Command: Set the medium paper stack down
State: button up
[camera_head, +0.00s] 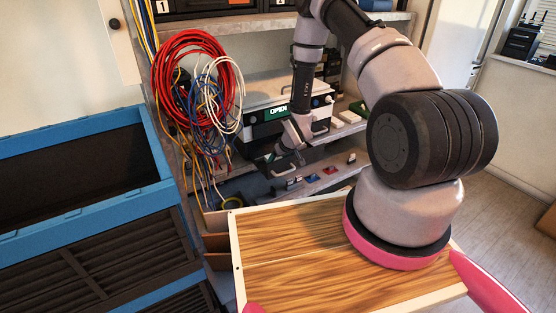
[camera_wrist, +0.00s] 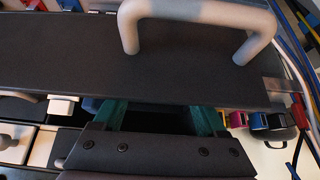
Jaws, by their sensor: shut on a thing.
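My gripper (camera_head: 285,160) is in front of the shelf in the head view, at the end of the arm reaching down. In the wrist view its two green fingers (camera_wrist: 160,119) are apart, with a dark gap between them. Their tips pass out of sight at the edge of a wide dark panel (camera_wrist: 60,62) with a grey handle (camera_wrist: 197,12). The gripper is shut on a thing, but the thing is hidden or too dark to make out. I cannot pick out the medium paper stack in either view.
A white and black case (camera_head: 285,92) marked OPEN stands on the shelf behind my gripper. Coiled red cable (camera_head: 190,38) and other wires hang at its left. Small coloured items (camera_head: 312,176) line the lower ledge. Blue-rimmed crates (camera_head: 85,215) stand at the left.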

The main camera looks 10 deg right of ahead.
jog(key=shift+f, duration=0.15)
jog(key=o, duration=1.5)
jog(key=shift+r, duration=0.2)
jog(key=s+d+r+m+h, duration=0.1)
jog(key=s+d+r, duration=0.15)
jog(key=r, duration=0.95)
jog(key=s+d+r+m, duration=0.2)
jog(key=s+r, duration=0.1)
jog(key=r, duration=1)
jog(key=s+d+r+m+h, duration=0.1)
jog(key=s+d+r, duration=0.15)
jog(key=r, duration=0.95)
jog(key=s+a+r+m+y, duration=0.1)
jog(key=s+r+m, duration=0.1)
jog(key=s+r, duration=0.7)
jog(key=s+a+r+m+y, duration=0.1)
jog(key=s+r, duration=0.8)
jog(key=s, duration=0.4)
jog(key=shift+s+a+r+m+t, duration=0.3)
jog(key=shift+a+r+m+t, duration=0.05)
jog(key=shift+m+t, duration=0.05)
